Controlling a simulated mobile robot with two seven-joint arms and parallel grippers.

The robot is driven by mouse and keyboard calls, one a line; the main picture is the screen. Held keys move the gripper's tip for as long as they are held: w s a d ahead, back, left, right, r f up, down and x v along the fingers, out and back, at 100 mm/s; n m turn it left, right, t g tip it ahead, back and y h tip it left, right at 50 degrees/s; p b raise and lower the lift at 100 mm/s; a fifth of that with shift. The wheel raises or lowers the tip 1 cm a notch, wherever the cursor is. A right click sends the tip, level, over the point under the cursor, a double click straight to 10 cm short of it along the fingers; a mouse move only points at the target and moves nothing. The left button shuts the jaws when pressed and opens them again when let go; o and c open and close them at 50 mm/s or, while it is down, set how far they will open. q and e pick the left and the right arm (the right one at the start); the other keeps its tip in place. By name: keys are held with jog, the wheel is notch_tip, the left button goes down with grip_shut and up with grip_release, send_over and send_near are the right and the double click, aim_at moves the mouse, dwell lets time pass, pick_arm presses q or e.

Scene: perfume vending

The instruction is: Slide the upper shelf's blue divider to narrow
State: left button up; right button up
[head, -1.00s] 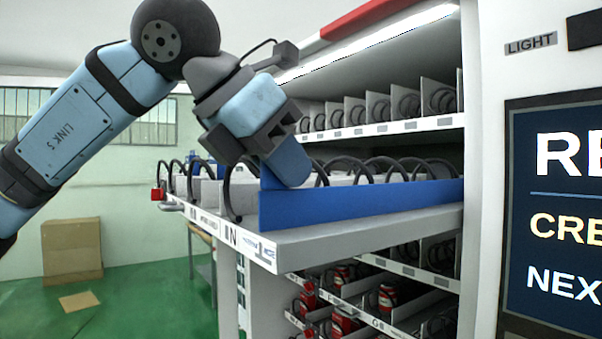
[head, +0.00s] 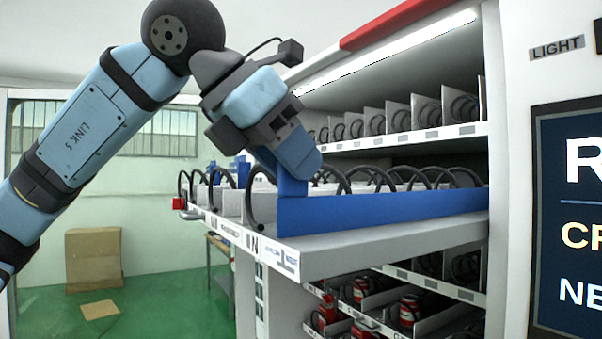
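The blue divider (head: 385,209) is a long low wall along the near side of the pulled-out upper shelf (head: 400,237). It runs from the shelf's front edge back into the machine. My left gripper (head: 298,178) hangs over the divider's front end, pointing down. Its lower end overlaps the divider's top edge in the picture. The fingertips are hidden behind the blue wrist part, so I cannot tell whether they grip the divider. My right gripper is not in view.
Black coils (head: 341,180) and pale dividers fill the shelf behind the blue divider. A fixed row of coils (head: 430,115) is above, and shelves with red cans (head: 410,309) are below. A screen panel (head: 570,220) stands at right. A cardboard box (head: 94,259) sits on the green floor.

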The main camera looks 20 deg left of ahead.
pick_arm(q)
jog(key=b+v, duration=0.1)
jog(key=v, duration=1.1)
jog(key=shift+f, duration=0.15)
